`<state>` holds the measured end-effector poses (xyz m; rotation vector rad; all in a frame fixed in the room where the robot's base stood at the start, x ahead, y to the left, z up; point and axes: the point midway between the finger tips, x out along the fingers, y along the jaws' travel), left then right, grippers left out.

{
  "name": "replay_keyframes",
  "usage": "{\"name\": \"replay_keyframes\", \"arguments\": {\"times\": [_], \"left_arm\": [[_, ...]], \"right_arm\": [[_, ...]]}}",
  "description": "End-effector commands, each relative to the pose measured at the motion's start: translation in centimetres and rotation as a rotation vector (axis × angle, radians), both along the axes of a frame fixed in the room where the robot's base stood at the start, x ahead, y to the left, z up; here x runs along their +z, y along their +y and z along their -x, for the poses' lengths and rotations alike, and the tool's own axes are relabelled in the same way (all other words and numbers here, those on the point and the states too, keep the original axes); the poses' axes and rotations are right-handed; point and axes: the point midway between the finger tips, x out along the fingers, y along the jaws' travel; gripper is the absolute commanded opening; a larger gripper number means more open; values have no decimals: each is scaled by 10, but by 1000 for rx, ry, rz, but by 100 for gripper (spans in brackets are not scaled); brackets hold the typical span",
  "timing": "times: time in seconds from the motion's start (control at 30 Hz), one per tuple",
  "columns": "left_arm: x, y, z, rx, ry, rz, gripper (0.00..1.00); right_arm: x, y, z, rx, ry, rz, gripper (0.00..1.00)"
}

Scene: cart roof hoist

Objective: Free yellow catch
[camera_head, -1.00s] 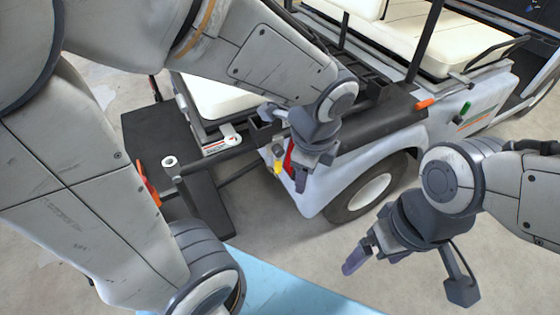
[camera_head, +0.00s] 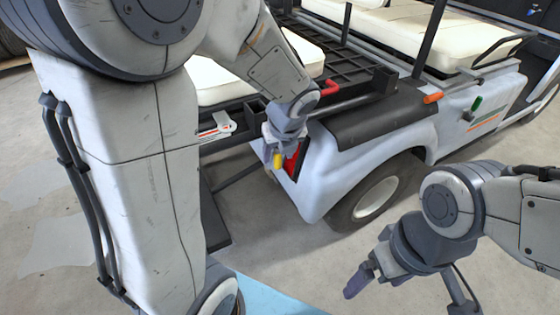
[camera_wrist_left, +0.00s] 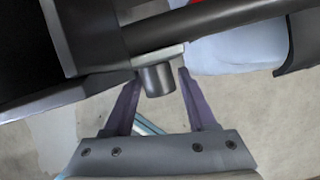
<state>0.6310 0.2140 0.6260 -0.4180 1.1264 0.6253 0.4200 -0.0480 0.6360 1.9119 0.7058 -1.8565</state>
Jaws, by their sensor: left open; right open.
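The yellow catch (camera_head: 278,161) shows at the rear corner of the white cart, just below my left gripper (camera_head: 284,146). My left gripper is open. In the left wrist view, its two fingers (camera_wrist_left: 158,84) stand either side of a short grey cylinder (camera_wrist_left: 158,79) under a dark bar, with gaps beside it. No yellow shows in that view, and I cannot tell whether the fingers touch the catch. My right gripper (camera_head: 362,276) is open and empty, low over the floor in front of the cart's wheel.
A red part (camera_head: 291,163) sits beside the catch. A red handle (camera_head: 329,87), an orange handle (camera_head: 432,98) and a green handle (camera_head: 476,103) are on the cart. The rear wheel (camera_head: 376,197) is below. A blue strip (camera_head: 262,296) lies on bare floor.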

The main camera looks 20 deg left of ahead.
Motion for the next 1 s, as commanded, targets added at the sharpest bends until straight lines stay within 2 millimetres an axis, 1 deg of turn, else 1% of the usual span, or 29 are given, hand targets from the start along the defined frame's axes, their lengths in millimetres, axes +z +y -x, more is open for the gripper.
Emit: {"name": "replay_keyframes", "arguments": {"times": [0.03, 0.13, 0.27, 0.5, 0.53, 0.57, 0.6, 0.67, 1.0], "left_arm": [[-11, 2, -2, 1, 1, 0, 57], [-18, 5, -5, 1, 1, 0, 57], [-21, 6, -6, 0, 0, 0, 57], [-21, 6, -7, 0, 0, 0, 57], [-20, 6, -7, 0, 0, 0, 49], [-21, 6, -7, 0, 0, 0, 38], [-21, 6, -7, 1, 0, 0, 23], [-21, 6, -7, 1, 0, 0, 0], [-20, 6, -7, 1, 0, 0, 0]], "right_arm": [[-9, 0, 0, 0, 0, 0, 92], [-13, 0, 0, 0, 0, 0, 92], [-14, 0, 0, 0, 0, 0, 92], [-14, 0, 0, 0, 0, 0, 92], [-14, 0, 0, 0, 0, 0, 92], [-14, 0, 0, 0, 0, 0, 92], [-14, 0, 0, 0, 0, 0, 92], [-14, 0, 0, 0, 0, 0, 92], [-14, 0, 0, 0, 0, 0, 92]]}}
